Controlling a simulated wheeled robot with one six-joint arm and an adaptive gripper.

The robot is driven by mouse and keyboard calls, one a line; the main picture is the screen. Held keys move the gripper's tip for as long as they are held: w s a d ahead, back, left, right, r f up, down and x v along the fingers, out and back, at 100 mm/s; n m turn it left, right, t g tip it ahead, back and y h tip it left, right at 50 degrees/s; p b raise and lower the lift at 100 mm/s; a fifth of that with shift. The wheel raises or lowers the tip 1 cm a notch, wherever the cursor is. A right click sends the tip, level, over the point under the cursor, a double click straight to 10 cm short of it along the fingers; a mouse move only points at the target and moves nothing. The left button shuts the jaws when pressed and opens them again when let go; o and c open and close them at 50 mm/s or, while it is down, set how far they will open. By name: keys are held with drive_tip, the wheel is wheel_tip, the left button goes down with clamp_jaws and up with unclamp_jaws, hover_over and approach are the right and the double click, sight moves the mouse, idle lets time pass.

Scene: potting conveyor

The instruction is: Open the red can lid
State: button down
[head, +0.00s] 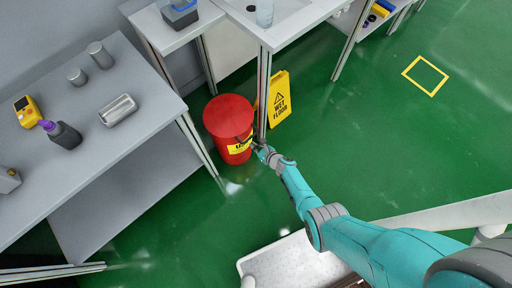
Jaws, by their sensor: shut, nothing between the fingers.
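The red can (236,153) stands upright on the green floor between the grey bench and the white table's front leg. Its round red lid (228,114) lies flat over the top and looks closed. A yellow label shows on the can's front right side. My gripper (254,146) is at the can's right side, by the label and just below the lid's rim. The gripper is shut with nothing in it. It is small and dark here, and I cannot tell whether it touches the can or the lid.
A yellow wet-floor sign (280,99) stands right behind the can, beside the table leg (263,95). The grey bench (150,83) on the left holds several items. Open green floor (350,140) lies to the right, with a yellow marked square (407,72).

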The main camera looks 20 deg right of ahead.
drive_tip(key=shift+w+a+r, duration=0.1)
drive_tip(key=shift+w+r, duration=0.05)
drive_tip(key=shift+r, duration=0.75)
drive_tip(key=shift+w+r, duration=0.15)
drive_tip(key=shift+r, duration=0.7)
